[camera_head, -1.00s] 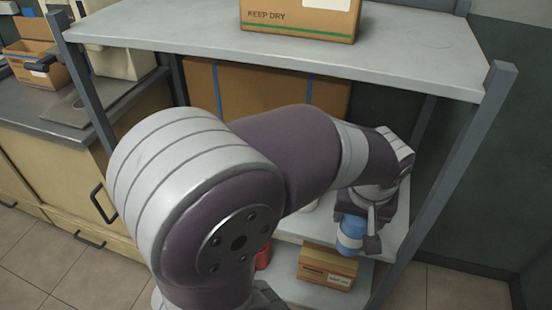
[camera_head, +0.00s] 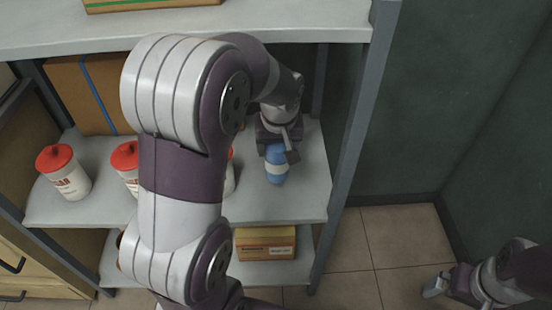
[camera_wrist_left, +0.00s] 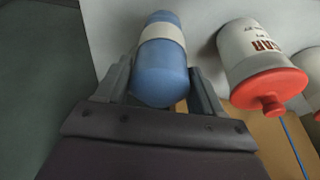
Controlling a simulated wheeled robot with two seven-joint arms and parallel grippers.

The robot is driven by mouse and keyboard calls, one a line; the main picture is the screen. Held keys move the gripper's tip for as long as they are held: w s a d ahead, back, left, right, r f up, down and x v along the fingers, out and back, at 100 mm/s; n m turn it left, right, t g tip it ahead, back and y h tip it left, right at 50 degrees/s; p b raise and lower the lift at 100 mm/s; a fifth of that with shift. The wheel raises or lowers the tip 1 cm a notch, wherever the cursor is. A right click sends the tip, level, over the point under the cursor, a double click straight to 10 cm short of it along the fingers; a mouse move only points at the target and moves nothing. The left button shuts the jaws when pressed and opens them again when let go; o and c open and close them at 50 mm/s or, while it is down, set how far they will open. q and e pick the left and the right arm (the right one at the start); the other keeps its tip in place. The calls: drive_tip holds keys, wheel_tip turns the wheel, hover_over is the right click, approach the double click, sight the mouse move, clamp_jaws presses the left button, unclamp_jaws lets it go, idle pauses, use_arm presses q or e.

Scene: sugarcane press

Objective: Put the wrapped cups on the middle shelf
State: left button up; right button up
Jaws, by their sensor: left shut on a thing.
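The wrapped cups (camera_head: 276,170) are a blue cylinder with a pale band. My left gripper (camera_head: 277,152) is shut on them over the right part of the middle shelf (camera_head: 305,200). In the left wrist view the cups (camera_wrist_left: 163,70) sit between the two fingers. They look roughly upright in the head view. I cannot tell whether their base touches the shelf. My right gripper (camera_head: 438,285) is at the lower right, away from the shelf, and its jaws are unclear.
White canisters with red lids (camera_head: 64,172) stand on the middle shelf, one partly behind my left arm. In the left wrist view a canister (camera_wrist_left: 258,60) is beside the cups. A shelf post (camera_head: 352,140) rises on the right. A box (camera_head: 265,243) sits below.

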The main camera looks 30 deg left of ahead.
use_arm(q)
drive_tip(key=x, duration=0.1)
drive_tip(key=b+x, duration=0.1)
drive_tip(key=x, duration=0.2)
drive_tip(key=shift+s+d+f+b, duration=0.25)
drive_tip(key=shift+b, duration=0.15)
drive_tip(key=shift+r, duration=0.15)
drive_tip(key=o, duration=0.7)
drive_tip(key=shift+f, duration=0.2)
drive_tip(key=o, duration=0.4)
drive_tip(key=shift+o, duration=0.2)
